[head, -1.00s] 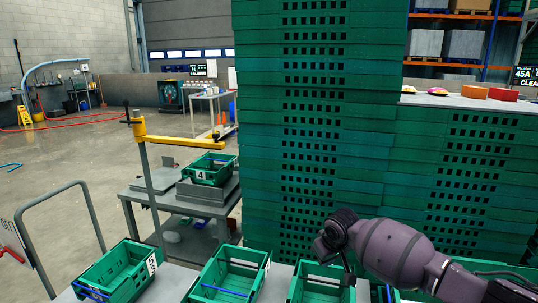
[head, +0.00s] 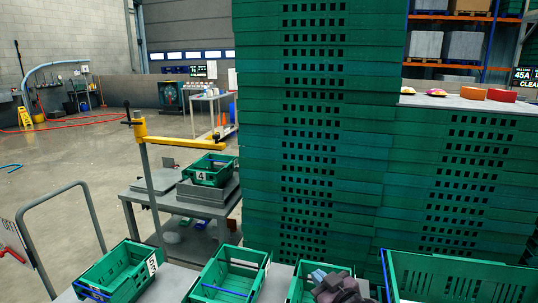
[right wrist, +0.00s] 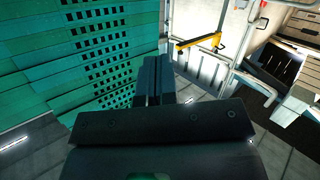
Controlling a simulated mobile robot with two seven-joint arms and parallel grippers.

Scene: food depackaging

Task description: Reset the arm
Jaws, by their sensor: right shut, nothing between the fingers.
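My right gripper (head: 318,276) shows at the bottom of the head view, over the green crate (head: 300,290) right of the middle. Part of my purple-grey right arm shows beside it. In the right wrist view the two dark fingers (right wrist: 154,78) lie together, shut with nothing between them. The gripper covers part of that crate's inside. My left gripper is not in view.
Empty-looking green crates stand along the bottom, at left (head: 118,272), middle (head: 228,275) and right (head: 455,280). A tall green crate stack (head: 315,130) rises behind. A crate marked 4 (head: 207,170) sits on a scale at a grey table. Open floor lies left.

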